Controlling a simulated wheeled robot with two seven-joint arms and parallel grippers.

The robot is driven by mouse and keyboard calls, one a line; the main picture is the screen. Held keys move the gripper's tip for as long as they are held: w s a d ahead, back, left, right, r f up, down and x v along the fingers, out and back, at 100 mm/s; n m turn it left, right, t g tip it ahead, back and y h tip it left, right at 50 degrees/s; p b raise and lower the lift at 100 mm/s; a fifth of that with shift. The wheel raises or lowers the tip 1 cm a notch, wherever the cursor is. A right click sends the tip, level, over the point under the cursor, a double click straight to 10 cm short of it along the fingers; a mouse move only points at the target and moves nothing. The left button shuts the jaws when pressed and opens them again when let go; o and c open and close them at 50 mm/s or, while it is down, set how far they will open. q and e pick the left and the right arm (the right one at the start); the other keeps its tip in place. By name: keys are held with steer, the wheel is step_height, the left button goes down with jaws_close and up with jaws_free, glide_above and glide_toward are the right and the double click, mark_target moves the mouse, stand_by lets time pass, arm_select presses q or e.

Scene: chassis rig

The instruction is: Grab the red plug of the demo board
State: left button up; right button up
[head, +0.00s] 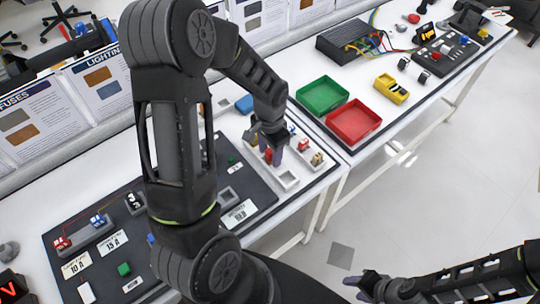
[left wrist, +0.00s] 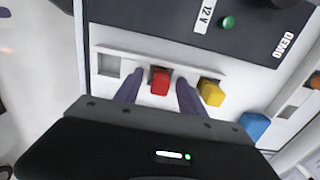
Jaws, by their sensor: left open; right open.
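The red plug (left wrist: 160,82) sits in a slot of a white holder strip (left wrist: 130,58) along the edge of the dark demo board (left wrist: 255,45). In the left wrist view, my open left gripper (left wrist: 157,92) has one finger on each side of the red plug, with gaps visible. In the head view, my left gripper (head: 270,148) points down over the holders, and the red plug (head: 268,155) is partly hidden by its fingers. A yellow plug (left wrist: 211,92) sits just right of the right finger. My right gripper (head: 366,286) is open and empty, over the floor.
The slot left of the red plug is empty (left wrist: 108,66). A green plug (left wrist: 228,22) stands on the dark board by a 12 V label. Green (head: 323,96) and red (head: 353,122) trays lie to the right. My left arm hides much of the table.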

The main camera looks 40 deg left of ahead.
arm_select(q)
jaws_close()
stand_by(0.5)
